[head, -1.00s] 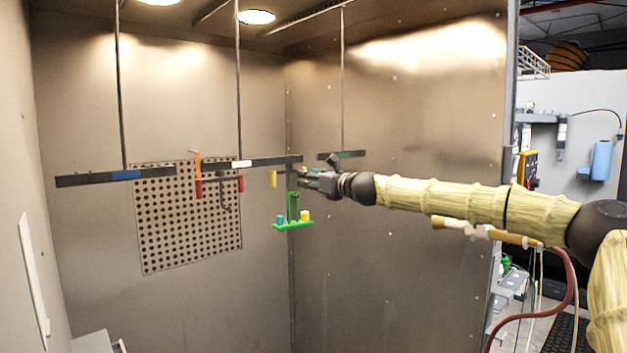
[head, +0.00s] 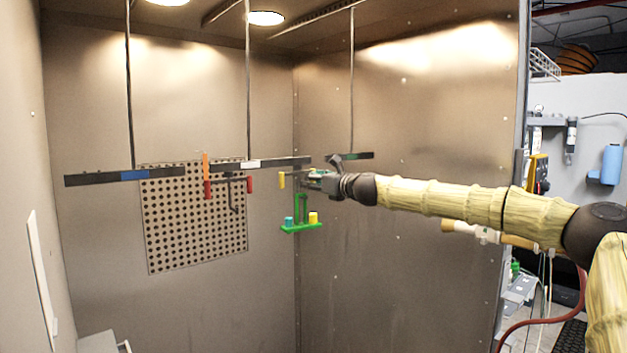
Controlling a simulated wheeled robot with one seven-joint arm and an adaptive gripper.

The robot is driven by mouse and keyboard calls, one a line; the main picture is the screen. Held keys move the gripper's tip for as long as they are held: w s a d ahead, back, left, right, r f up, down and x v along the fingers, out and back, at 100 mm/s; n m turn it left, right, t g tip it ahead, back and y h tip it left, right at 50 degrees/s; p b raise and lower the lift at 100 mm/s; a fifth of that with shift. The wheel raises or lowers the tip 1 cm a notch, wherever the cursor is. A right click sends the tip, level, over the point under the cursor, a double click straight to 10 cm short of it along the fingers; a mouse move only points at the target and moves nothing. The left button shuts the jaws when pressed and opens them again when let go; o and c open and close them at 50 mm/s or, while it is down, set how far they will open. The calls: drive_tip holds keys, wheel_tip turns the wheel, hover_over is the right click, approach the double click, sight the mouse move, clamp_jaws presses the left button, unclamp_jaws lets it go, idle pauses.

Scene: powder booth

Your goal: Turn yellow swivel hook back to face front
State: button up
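The yellow swivel hook (head: 282,180) shows as a small upright yellow piece just below the right end of the middle dark bar (head: 225,164). Which way it faces is too small to tell. My gripper (head: 312,178) reaches in from the right at about the hook's height. Its fingertips are close to the right of the yellow piece. Whether they touch it is unclear, and the fingers are too small to show whether they are open or shut.
A green hanger (head: 301,228) carrying a teal and a yellow piece hangs just below my gripper. Orange (head: 205,165) and red (head: 249,185) pieces hang to the left. Another dark bar (head: 85,180) hangs at far left.

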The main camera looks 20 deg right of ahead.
idle(0.4)
drive_tip(key=v, duration=0.9)
idle(0.4)
drive_tip(key=shift+w, duration=0.1)
